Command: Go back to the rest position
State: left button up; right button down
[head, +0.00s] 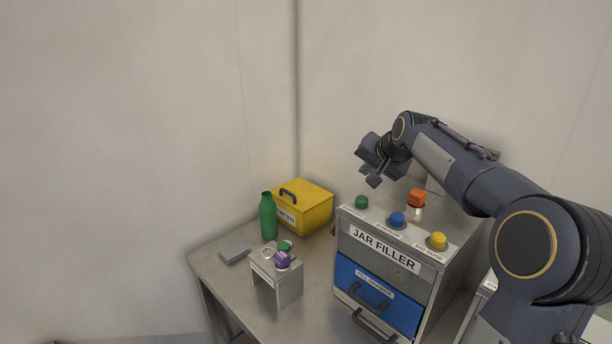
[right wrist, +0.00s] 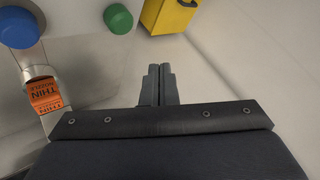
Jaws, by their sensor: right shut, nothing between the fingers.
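My right gripper (head: 374,181) is raised above the back of the jar filler (head: 380,249), with nothing between its fingers. In the right wrist view its two fingers (right wrist: 158,86) are shut together. The arm comes in from the right of the head view and bends over the machine. The filler's top carries a green button (head: 361,202), a blue button (head: 397,219), a yellow button (head: 438,240) and an orange-topped nozzle (head: 416,198). The gripper appears apart from all of these. My left gripper is not in view.
A yellow box (head: 309,209) and a green bottle (head: 268,217) stand at the back of the grey table (head: 222,277). A small metal stand (head: 288,286) with a purple item (head: 282,260) is in front. Walls close off the back. The filler's blue drawer (head: 375,296) appears shut.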

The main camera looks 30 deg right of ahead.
jog(key=shift+a, duration=0.1)
jog(key=s+a+f+n+g+y+b, duration=0.1)
jog(key=s+a+f+n, duration=0.2)
jog(key=s+a+f, duration=0.3)
jog(key=s+a+f+n+g+y+b, duration=0.1)
jog(key=s+a+f+n+y, duration=0.1)
jog(key=s+a+f, duration=0.4)
jog(key=s+a+f+n+g+y+b, duration=0.1)
jog(key=s+a+f+n, duration=0.3)
jog(key=s+a, duration=1)
jog(key=s+f+y, duration=0.1)
jog(key=s+f, duration=0.1)
jog(key=s, duration=0.3)
jog(key=shift+s+g, duration=0.15)
jog(key=shift+g, duration=0.15)
